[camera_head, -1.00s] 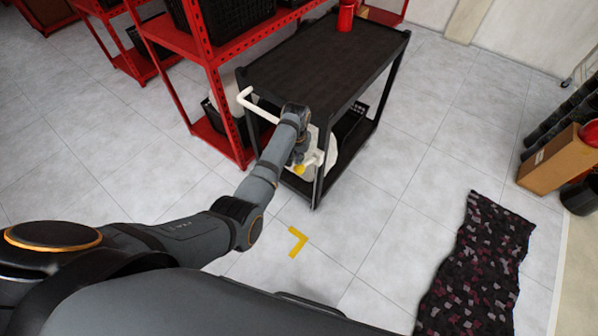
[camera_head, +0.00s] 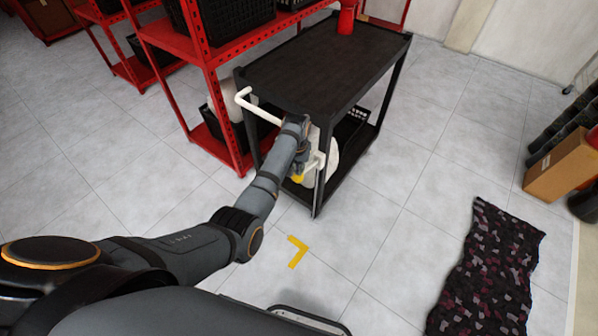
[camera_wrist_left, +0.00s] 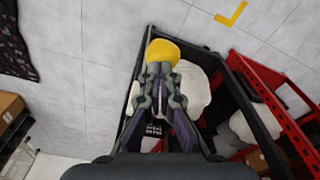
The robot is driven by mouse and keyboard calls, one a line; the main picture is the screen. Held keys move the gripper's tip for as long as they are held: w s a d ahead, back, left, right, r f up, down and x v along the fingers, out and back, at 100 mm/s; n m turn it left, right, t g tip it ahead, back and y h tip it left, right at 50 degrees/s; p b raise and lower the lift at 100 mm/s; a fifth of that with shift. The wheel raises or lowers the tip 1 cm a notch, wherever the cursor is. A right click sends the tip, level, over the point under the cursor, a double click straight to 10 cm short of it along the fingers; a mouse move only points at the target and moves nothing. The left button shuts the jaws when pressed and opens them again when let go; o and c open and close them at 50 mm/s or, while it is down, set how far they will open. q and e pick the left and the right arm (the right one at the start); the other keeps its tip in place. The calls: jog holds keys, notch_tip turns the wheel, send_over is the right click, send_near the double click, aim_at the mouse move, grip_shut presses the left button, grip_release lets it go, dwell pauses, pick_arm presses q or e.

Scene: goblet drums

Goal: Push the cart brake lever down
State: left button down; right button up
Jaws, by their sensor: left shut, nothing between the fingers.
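The black cart (camera_head: 325,65) stands at the centre, with a white push handle (camera_head: 262,107) on its near left end. The brake lever's yellow knob (camera_head: 297,178) shows low at the cart's near end, just below my left gripper (camera_head: 302,168). In the left wrist view, the yellow knob (camera_wrist_left: 163,50) lies right at the tips of my left gripper (camera_wrist_left: 161,70). The fingers are shut with nothing between them. They overlap the knob's near edge; I cannot tell whether they touch it. The rest of the lever is mostly hidden by the gripper. My right gripper is not in view.
A red shelf rack (camera_head: 213,65) with black crates stands close to the cart's left. A red canister (camera_head: 346,18) is on the cart top. A yellow floor mark (camera_head: 297,251) and a dark patterned mat (camera_head: 487,265) lie nearer.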

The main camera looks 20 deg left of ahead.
aim_at(296, 179)
pick_arm(q)
notch_tip(296, 179, down, 4)
jog(key=shift+w+r+b, duration=0.1)
jog(key=shift+r+b, duration=0.15)
jog(key=shift+b, duration=0.45)
jog(key=shift+r, duration=0.1)
jog(key=s+p, duration=0.1)
jog(key=p, duration=0.1)
jog(key=s+r+p, duration=0.1)
jog(key=p, duration=0.1)
jog(key=s+p, duration=0.1)
jog(key=shift+r+p, duration=0.25)
jog(key=shift+p, duration=0.15)
jog(key=shift+s, duration=0.1)
jog(key=shift+f, duration=0.3)
